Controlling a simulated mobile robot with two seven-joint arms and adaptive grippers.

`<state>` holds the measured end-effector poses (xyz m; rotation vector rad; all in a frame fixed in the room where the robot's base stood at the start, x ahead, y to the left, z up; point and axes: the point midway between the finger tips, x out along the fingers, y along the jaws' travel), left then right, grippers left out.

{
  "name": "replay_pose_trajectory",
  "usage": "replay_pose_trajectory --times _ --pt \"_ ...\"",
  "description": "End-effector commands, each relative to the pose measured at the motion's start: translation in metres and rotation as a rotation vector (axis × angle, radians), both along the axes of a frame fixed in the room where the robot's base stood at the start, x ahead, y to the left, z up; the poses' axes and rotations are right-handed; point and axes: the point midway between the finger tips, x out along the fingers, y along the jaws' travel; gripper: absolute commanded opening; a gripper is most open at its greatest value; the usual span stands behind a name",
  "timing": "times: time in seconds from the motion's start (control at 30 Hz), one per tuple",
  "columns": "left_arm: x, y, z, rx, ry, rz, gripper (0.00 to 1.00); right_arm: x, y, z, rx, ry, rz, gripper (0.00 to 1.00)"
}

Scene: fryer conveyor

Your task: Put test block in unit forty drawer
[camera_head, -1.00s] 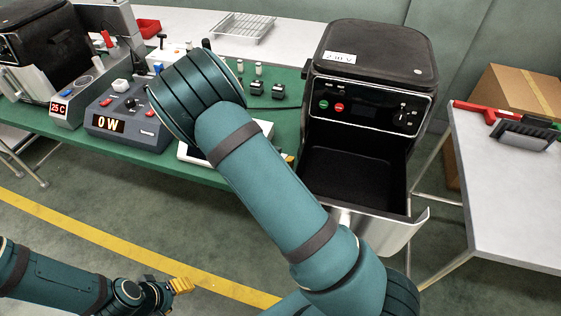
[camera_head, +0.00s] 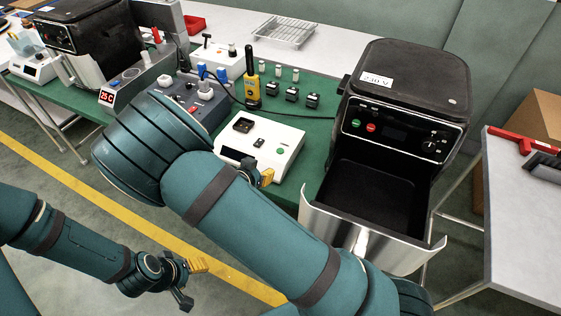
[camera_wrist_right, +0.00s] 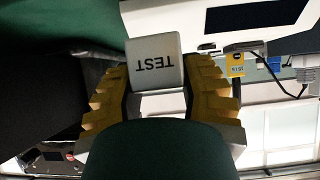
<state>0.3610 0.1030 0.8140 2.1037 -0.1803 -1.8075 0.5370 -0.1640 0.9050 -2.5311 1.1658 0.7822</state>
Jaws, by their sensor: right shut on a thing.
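The test block (camera_wrist_right: 154,63) is a white cube marked TEST, held between the yellow fingers of my right gripper (camera_wrist_right: 157,100) in the right wrist view. In the head view the right gripper (camera_head: 262,176) is mostly hidden behind my forearm, with a yellow fingertip showing near the white scale; the block is hidden there. My left gripper (camera_head: 190,283) is low at left, fingers apart and empty.
A white scale (camera_head: 285,150), a yellow meter (camera_head: 252,88) and several small black blocks (camera_head: 292,93) sit on the green bench mat left of the fryer. Another fryer (camera_head: 88,40) stands at far left. A grey table (camera_head: 520,230) is at right.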

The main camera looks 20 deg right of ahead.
Motion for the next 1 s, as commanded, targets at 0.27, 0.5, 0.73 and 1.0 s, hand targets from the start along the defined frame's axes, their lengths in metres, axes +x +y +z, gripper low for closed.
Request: replay_pose_trajectory --times 0.27,0.5,0.73,1.0 --pt "0.002 0.000 0.008 0.001 -0.005 0.004 0.57 0.003 0.036 0.001 0.001 -0.002 0.000 0.00" --pt "0.003 0.001 0.008 0.002 -0.006 0.004 0.57 0.004 0.041 0.002 0.000 0.000 0.002 0.00" --pt "0.002 0.000 0.005 0.001 -0.004 0.003 0.57 0.007 0.033 0.033 0.005 -0.004 0.070 0.00" --pt "0.000 0.000 0.001 0.000 -0.001 0.000 0.57 0.005 0.014 0.090 0.007 -0.004 0.235 0.00"
